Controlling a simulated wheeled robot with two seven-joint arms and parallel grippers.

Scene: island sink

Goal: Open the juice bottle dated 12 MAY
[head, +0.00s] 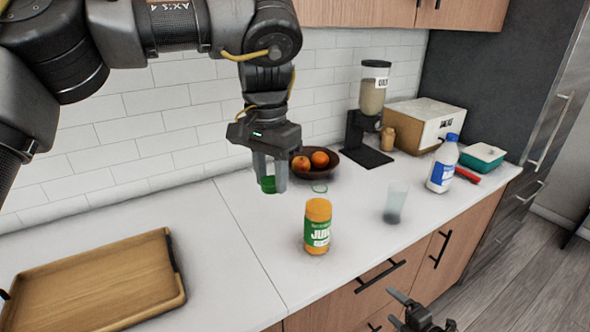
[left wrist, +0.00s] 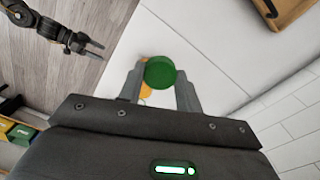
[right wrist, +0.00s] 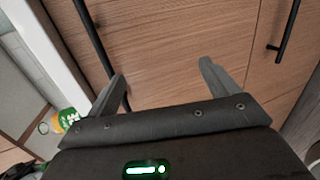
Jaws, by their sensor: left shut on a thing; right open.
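The juice bottle (head: 318,230), orange with a green and white label, stands upright on the counter with a bare orange top and no cap on it. Any date on it is too small to read. My left gripper (head: 270,183) is shut on a green cap (left wrist: 160,73), held in the air up and left of the bottle in the head view. In the left wrist view the cap hides most of the bottle (left wrist: 146,91). My right gripper (head: 420,310) is open and empty in front of the cabinet; the right wrist view shows the bottle (right wrist: 68,119) at left.
A clear glass (head: 396,203), a white milk-like bottle (head: 442,165) and a fruit bowl (head: 333,172) stand nearby. A wooden tray (head: 95,285) lies at left. The counter between tray and bottle is clear.

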